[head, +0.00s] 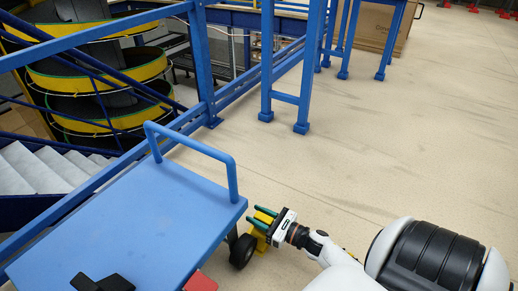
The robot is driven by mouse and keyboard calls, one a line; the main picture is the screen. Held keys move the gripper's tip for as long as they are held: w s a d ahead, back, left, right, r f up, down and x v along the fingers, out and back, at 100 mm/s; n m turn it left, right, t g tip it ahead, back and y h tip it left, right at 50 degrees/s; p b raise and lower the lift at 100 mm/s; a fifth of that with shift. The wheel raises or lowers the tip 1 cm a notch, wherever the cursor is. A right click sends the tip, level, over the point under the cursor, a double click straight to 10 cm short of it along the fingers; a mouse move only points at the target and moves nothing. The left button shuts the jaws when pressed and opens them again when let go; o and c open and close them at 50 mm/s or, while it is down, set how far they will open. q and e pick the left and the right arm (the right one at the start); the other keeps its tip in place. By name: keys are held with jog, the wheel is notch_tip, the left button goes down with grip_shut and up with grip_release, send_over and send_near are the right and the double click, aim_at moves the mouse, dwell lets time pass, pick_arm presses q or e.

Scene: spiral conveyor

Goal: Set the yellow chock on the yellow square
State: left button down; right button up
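The yellow chock (258,242) is on the floor beside the black wheel (243,252) of the blue cart, at the cart's right corner. My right gripper (260,216) is over the chock, with its two green fingers pointing left and set apart. Yellow shows on both sides of the fingers, but whether they press on the chock is unclear. A small bit of yellow shows past my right arm at the lower right; I cannot tell if it is the yellow square. My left gripper is not in view.
Blue railing posts (201,60) and legs stand behind. The spiral conveyor (100,80) is at left. Open floor lies right.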

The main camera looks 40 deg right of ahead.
jog(key=shift+o, duration=1)
jog(key=p+v, duration=0.4)
jog(key=v, duration=0.7)
jog(key=shift+r, duration=0.15)
jog(key=shift+s+d, duration=0.2)
jog(key=shift+s, duration=0.3)
